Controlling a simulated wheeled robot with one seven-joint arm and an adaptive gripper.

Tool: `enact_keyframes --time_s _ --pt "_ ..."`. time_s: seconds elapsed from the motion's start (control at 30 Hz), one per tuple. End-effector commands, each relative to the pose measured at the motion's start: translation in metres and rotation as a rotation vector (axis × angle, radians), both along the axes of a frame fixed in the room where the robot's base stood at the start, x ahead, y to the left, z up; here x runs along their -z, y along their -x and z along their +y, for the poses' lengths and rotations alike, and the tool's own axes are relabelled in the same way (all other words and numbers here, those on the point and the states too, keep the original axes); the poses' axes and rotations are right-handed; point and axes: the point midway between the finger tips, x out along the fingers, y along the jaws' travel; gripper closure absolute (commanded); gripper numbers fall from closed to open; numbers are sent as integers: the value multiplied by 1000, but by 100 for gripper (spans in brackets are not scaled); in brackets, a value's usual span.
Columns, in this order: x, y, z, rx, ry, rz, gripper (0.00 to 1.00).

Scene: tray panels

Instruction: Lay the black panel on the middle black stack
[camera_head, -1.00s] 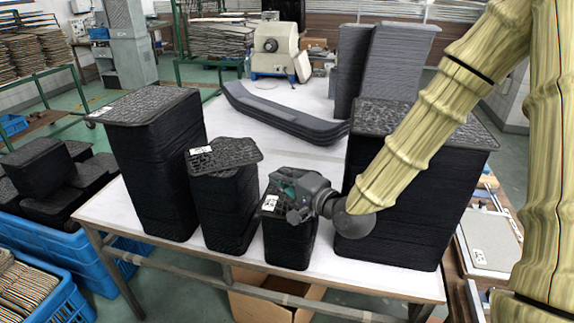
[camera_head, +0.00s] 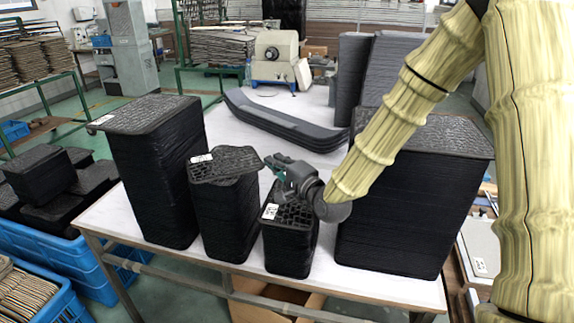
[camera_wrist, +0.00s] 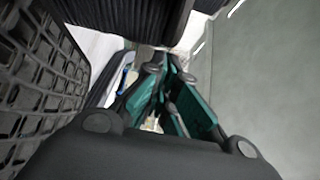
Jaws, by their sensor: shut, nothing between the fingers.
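A black panel (camera_head: 224,164) with a gridded top and a white label lies on the second black stack (camera_head: 225,215) from the left. It sits slightly askew, its right corner jutting past the stack. My gripper (camera_head: 270,164) is just right of that corner, above the small black stack (camera_head: 290,243), and points left. Whether it touches the panel I cannot tell. Its teal fingers (camera_wrist: 168,72) are shut and empty in the wrist view. A gridded black surface (camera_wrist: 40,95) fills the left of that view; which stack it belongs to is unclear.
A taller black stack (camera_head: 155,180) stands at the left and a wide one (camera_head: 400,210) at the right, behind my arm. Curved grey parts (camera_head: 285,122) lie farther back on the white table (camera_head: 120,215). Blue crates (camera_head: 50,245) stand at the left.

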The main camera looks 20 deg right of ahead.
Motion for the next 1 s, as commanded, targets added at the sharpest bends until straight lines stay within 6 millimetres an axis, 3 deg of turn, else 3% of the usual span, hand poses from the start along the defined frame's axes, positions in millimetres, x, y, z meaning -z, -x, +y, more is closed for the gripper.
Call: enact_keyframes --time_s 0.47,0.8,1.0 --pt "0 -8 2 1 1 0 100" --pt "1 5 20 1 -1 0 100" --pt "0 5 20 1 0 0 100"
